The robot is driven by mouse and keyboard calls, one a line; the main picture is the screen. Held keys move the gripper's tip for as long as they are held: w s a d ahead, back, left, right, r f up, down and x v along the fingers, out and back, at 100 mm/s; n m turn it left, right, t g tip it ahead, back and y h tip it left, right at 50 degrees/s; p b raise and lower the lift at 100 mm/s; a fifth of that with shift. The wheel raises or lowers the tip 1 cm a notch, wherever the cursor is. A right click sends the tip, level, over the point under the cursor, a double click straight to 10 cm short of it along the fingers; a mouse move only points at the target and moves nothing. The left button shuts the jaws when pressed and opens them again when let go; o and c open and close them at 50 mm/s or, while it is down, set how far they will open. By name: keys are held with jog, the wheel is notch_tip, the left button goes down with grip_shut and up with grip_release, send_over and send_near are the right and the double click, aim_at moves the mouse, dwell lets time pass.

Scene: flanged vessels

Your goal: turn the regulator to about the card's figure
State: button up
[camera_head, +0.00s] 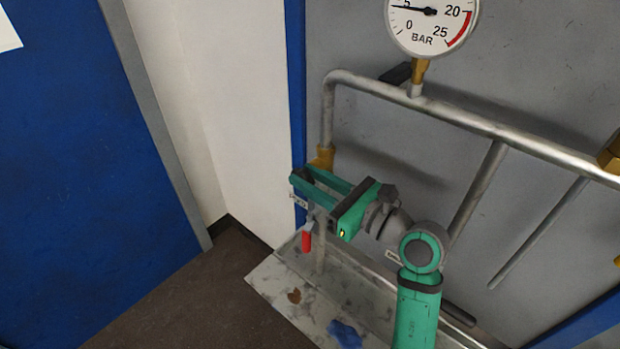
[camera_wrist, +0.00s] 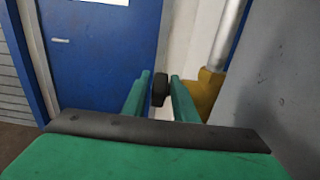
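The round pressure gauge (camera_head: 432,18) is at the top of the head view, marked BAR, with its needle near 5; its top is cut off. A brass body (camera_head: 325,157) sits at the lower left end of the pipe and shows at right in the wrist view (camera_wrist: 207,95). My gripper (camera_head: 303,174) is beside it, its green fingers apart. In the wrist view, a dark knob (camera_wrist: 160,88) stands between the fingers (camera_wrist: 160,80), with little room either side; firm contact is not visible. The knob is hidden in the head view. No card figure is readable.
A grey pipe (camera_head: 480,122) runs before a grey panel. A red handle (camera_head: 307,241) hangs below my gripper, near a small white tag (camera_head: 299,202). A stained metal tray (camera_head: 275,285) lies below. A blue panel (camera_head: 80,190) with a cut-off white sheet (camera_head: 7,32) is at left.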

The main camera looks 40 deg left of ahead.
jog(key=shift+c, duration=0.6)
grip_shut()
jog(key=shift+f+y, duration=0.1)
jog(key=shift+y, duration=0.2)
